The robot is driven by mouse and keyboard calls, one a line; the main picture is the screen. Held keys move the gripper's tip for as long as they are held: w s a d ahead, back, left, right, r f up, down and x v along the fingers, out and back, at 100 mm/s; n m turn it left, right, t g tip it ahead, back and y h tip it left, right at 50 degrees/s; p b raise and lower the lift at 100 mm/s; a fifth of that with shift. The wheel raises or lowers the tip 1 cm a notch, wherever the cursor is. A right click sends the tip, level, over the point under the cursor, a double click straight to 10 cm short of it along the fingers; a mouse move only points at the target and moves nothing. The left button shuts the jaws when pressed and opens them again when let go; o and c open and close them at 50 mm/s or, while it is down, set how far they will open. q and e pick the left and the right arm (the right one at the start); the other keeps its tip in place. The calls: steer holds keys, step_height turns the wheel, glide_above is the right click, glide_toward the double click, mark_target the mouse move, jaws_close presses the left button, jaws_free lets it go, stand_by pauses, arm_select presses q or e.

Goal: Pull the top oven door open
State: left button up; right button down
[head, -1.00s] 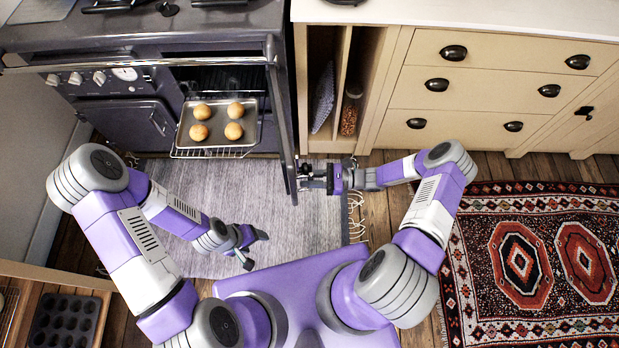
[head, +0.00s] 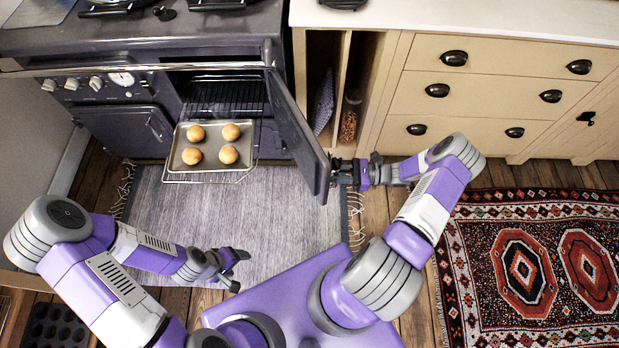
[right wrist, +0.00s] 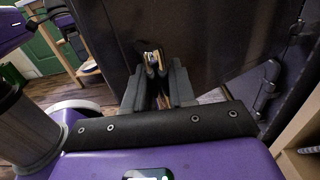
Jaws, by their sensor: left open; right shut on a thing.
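The top oven door (head: 300,130) is a dark panel hinged at the right of the oven opening. It stands swung well out from the dark range (head: 190,100). My right gripper (head: 336,172) is at the door's outer face near its free edge, shut on the door handle. In the right wrist view the handle (right wrist: 154,62) shows as a small metal piece between the fingers, against the dark door face. My left gripper (head: 240,268) is open and empty, low over the grey rug, apart from the door.
A baking tray (head: 212,160) with several round buns sits on a wire rack (head: 215,180) sticking out of the oven. Cream drawers (head: 490,90) and an open cubby (head: 340,80) stand right of the door. A grey rug (head: 270,215) covers the floor before the oven.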

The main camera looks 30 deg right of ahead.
steer(key=shift+s+d, duration=0.15)
steer(key=shift+d, duration=0.1)
steer(key=c, duration=1.1)
jaws_free()
steer(key=v, duration=0.7)
steer(key=shift+s+d+p, duration=0.1)
steer(key=shift+d+p, duration=0.1)
steer(key=shift+p, duration=0.1)
steer(key=shift+f, duration=0.1)
